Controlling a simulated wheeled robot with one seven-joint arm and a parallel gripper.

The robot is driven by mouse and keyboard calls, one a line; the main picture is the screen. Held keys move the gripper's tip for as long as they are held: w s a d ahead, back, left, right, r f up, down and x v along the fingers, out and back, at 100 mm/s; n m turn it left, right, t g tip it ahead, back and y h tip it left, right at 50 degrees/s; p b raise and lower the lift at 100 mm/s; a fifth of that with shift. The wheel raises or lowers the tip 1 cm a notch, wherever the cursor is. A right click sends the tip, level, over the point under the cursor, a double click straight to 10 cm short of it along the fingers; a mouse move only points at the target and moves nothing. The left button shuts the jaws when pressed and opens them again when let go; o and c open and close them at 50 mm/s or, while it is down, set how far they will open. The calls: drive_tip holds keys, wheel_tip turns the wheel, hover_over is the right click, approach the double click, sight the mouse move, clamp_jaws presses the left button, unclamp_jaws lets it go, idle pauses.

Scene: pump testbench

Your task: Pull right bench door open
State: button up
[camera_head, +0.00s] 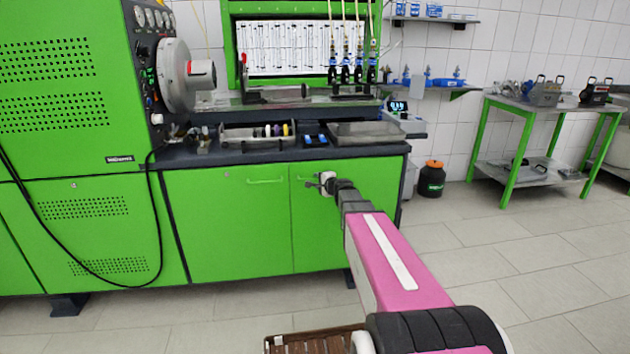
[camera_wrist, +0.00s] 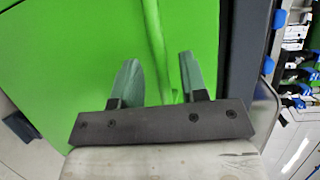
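The right bench door (camera_head: 381,183) is a green panel under the worktop, and it looks closed. My gripper (camera_head: 314,183) is in front of its upper left part and hides most of its handle. In the wrist view, the door (camera_wrist: 75,50) fills much of the picture. Its green bar handle (camera_wrist: 154,35) runs between the two fingers of my gripper (camera_wrist: 158,65). The fingers are apart, with a gap visible on each side of the bar. I see no finger closed on it.
The left bench door (camera_head: 235,225) with its own handle (camera_head: 265,181) is closed beside it. The dark worktop (camera_head: 270,152) juts above the doors. A black canister (camera_head: 431,180) stands on the floor to the right. The tiled floor (camera_head: 540,250) on the right is clear.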

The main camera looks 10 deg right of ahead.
sight(316, 179)
drive_tip(key=shift+x, duration=1.55)
drive_tip(key=shift+s, duration=0.1)
clamp_jaws()
